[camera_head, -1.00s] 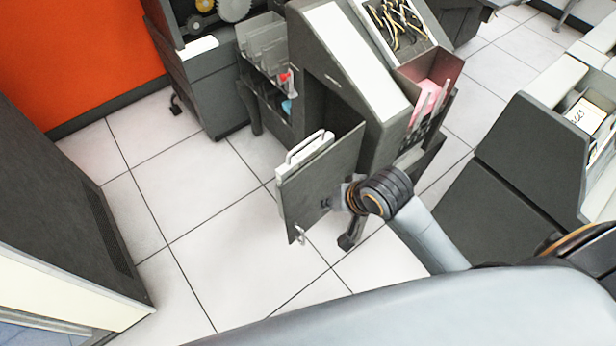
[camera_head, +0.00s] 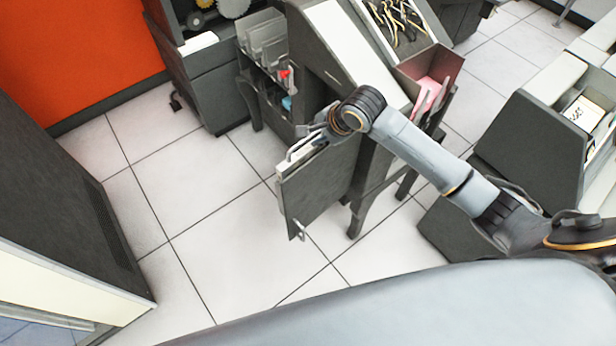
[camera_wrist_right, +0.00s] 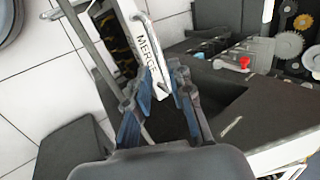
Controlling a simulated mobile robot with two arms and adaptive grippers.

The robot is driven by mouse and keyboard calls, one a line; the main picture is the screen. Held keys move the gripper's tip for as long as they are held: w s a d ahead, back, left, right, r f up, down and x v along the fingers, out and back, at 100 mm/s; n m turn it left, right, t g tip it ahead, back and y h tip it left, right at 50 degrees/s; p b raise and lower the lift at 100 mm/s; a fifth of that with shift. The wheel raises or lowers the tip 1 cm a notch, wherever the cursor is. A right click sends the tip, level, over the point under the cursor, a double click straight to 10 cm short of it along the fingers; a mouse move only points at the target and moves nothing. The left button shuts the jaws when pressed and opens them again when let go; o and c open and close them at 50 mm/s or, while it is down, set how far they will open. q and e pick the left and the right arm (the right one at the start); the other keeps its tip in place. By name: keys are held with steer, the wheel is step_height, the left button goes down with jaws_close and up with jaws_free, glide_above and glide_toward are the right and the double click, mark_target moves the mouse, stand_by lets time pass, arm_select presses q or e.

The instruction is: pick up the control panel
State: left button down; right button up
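The control panel is a white slab with a handle and dark lettering. In the head view the right gripper (camera_head: 318,133) is above the panel's right end, partly hidden by my wrist. My left gripper is not in view.
The dark machine (camera_head: 385,70) stands behind the door, with a tray of tools (camera_head: 398,22) and a reddish box (camera_head: 430,75) on its right. Card racks (camera_head: 265,45) stand to the left. The tiled floor (camera_head: 220,230) left of the door is clear.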

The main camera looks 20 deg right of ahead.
mark_target(305, 140)
steer(key=shift+p+x, duration=0.65)
steer(key=shift+x, duration=2.7)
steer(key=shift+s+a, duration=0.15)
jaws_close()
